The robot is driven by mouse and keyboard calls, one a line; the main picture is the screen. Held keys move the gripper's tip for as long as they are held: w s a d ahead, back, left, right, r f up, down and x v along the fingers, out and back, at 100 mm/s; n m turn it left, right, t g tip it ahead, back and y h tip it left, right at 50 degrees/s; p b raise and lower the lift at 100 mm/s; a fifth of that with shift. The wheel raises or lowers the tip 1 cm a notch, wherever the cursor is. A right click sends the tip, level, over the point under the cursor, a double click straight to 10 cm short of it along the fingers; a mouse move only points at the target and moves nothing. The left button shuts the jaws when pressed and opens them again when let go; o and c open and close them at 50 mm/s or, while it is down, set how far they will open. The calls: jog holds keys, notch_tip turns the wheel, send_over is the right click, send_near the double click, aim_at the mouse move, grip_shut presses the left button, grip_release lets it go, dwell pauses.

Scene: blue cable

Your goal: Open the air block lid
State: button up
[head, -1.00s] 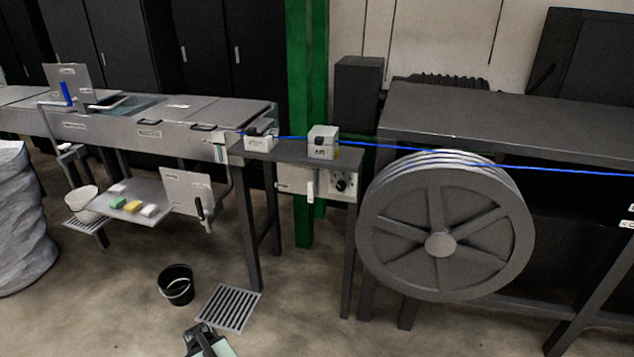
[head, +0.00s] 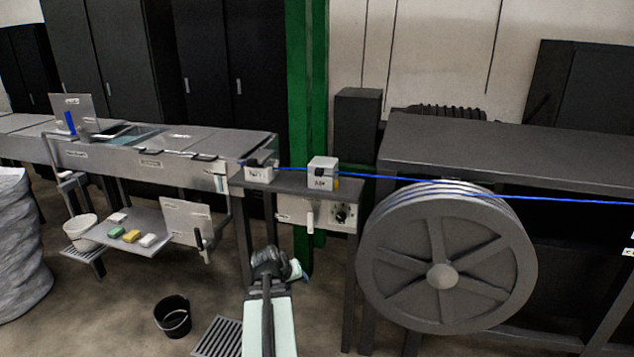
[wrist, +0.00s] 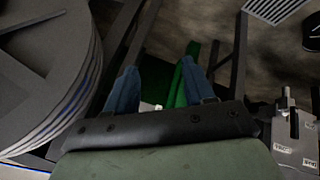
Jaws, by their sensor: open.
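The air block (head: 322,180) is a small light-grey box with a dark label on its front. It stands on the narrow bench top, on the line of the blue cable (head: 400,181). Its lid (head: 323,162) looks closed, with a black catch at the front. My gripper (head: 285,268) is in front of the bench, below and left of the air block and well apart from it. In the wrist view, my gripper's two blue fingers (wrist: 160,88) are spread with nothing held between them. The air block cannot be made out in the wrist view.
A second small block (head: 260,174) stands left on the same bench. A control panel with a white handle (head: 310,217) hangs below the top. A large cable reel (head: 440,275) stands close at the right. A green pillar (head: 303,100) rises behind. A bucket (head: 173,316) sits on the floor.

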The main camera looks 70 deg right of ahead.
jog(key=s+d+r+m+g+h, duration=0.1)
jog(key=s+d+r+h, duration=0.15)
jog(key=r, duration=0.25)
jog(key=s+d+r+h, duration=0.1)
jog(key=s+d+r, duration=0.15)
jog(key=r, duration=0.35)
jog(key=m+h, duration=0.2)
jog(key=h, duration=0.4)
send_near(318, 172)
jog(key=s+a+f, duration=0.5)
jog(key=a, duration=0.1)
jog(key=w+d+r+m+t+h, duration=0.2)
jog(key=w+r+t, duration=0.1)
jog(key=w+r, duration=0.1)
jog(key=d, duration=1.3)
jog(key=shift+s+f, duration=0.2)
jog(key=shift+s, duration=0.05)
grip_shut()
